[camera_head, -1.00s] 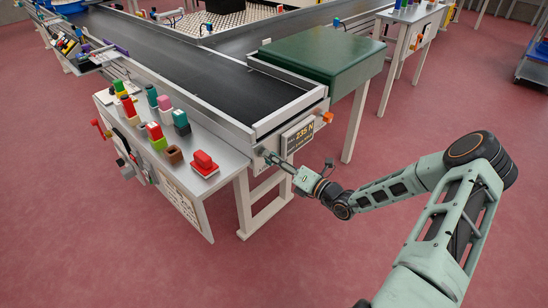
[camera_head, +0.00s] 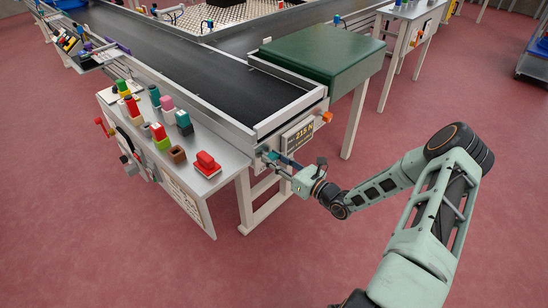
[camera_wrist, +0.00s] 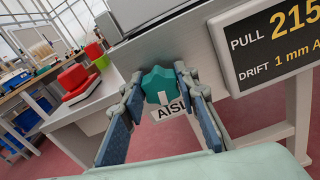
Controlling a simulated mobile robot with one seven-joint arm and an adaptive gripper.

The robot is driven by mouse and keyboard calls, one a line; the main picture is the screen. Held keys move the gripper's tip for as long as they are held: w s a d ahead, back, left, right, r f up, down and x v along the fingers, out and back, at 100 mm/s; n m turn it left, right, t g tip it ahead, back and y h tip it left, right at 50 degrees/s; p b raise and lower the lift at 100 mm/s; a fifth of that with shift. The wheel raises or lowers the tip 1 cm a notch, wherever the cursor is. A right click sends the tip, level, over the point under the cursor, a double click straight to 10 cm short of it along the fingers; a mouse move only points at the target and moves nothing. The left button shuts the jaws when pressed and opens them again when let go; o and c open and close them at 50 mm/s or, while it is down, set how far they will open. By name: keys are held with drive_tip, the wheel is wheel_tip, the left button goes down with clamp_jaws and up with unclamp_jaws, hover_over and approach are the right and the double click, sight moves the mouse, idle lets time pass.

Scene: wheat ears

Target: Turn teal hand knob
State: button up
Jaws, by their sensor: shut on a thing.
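The teal hand knob (camera_wrist: 158,84) is a lobed knob on the front of the pale conveyor end frame, with a white pointer mark on it. My gripper (camera_wrist: 159,76) has one blue-padded finger on each side of the knob and is shut on it. In the head view my gripper (camera_head: 268,156) reaches the conveyor's end face from the right, and its fingers largely hide the knob. A white label reading "AISL" is partly covered below the knob.
A dark display (camera_wrist: 283,45) right of the knob reads "PULL 215" and "DRIFT 1 mm". A bench (camera_head: 188,150) at left holds several coloured blocks and a red-topped block (camera_head: 206,164). A green cover (camera_head: 318,58) stands behind. Floor in front is free.

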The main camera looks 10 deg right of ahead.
idle(0.3)
drive_tip(key=o, duration=1.1)
drive_tip(key=shift+o, duration=0.2)
drive_tip(key=v, duration=1.2)
drive_tip(key=shift+n, duration=0.4)
